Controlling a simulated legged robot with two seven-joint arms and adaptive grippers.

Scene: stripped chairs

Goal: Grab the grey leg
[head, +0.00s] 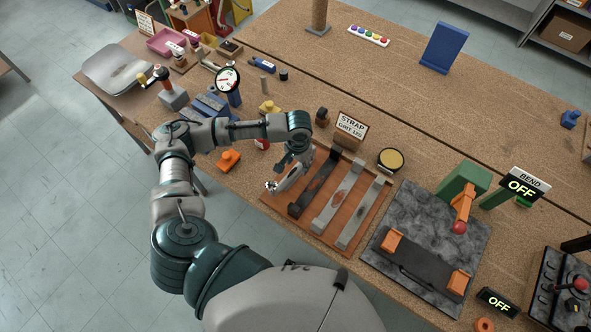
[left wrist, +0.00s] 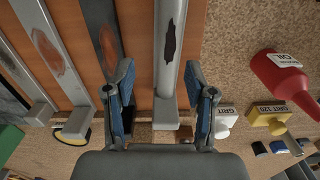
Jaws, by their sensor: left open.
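A shallow wooden tray (head: 327,239) holds several metal legs side by side. A pale grey leg with a dark patch (left wrist: 170,45) lies at the tray's left side; in the head view its near part (head: 290,180) shows beside my gripper. Next to it is a dark leg with a reddish patch (head: 313,188). Beyond lie a mid-grey leg (head: 338,197) and a lighter one (head: 364,212). My left gripper (head: 287,163) is open above the tray's left side. In the left wrist view its blue-padded fingers (left wrist: 160,75) are on either side of the pale grey leg. Contact cannot be told.
A strap sign (head: 352,126) and a round yellow tin (head: 390,160) stand behind the tray. A bending fixture (head: 425,235) is to its right. A red bottle (left wrist: 283,77) and a yellow block (left wrist: 268,115) lie near my left gripper.

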